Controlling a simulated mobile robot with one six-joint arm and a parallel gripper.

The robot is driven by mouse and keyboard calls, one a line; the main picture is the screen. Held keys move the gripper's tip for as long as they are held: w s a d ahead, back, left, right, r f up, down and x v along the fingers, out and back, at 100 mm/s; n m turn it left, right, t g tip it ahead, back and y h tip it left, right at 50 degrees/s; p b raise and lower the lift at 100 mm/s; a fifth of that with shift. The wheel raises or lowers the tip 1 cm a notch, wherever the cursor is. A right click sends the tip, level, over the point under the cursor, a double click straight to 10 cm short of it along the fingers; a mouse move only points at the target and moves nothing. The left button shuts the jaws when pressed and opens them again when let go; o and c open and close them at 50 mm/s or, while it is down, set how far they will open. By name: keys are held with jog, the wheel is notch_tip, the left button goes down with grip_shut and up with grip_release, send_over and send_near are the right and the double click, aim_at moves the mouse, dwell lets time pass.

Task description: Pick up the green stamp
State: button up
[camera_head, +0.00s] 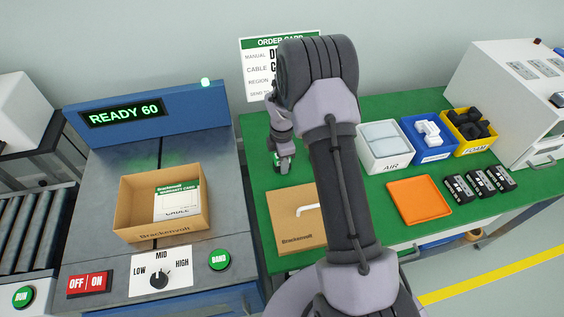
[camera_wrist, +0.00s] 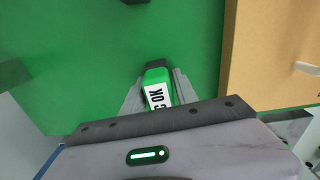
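My arm covers part of that area. I cannot tell whether the stamp's base touches the table.
A closed Brackenvolt box (camera_head: 292,237) lies close by on the green table (camera_head: 257,176). An order card (camera_head: 262,75) stands behind. AIR (camera_head: 388,165), blue and yellow bins, an orange tray (camera_head: 419,199) and black packs are to the right. An open carton (camera_head: 137,207) sits on the left station.

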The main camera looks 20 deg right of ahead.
grip_shut()
notch_tip(320, 180, up, 10)
jog(key=p, duration=0.4)
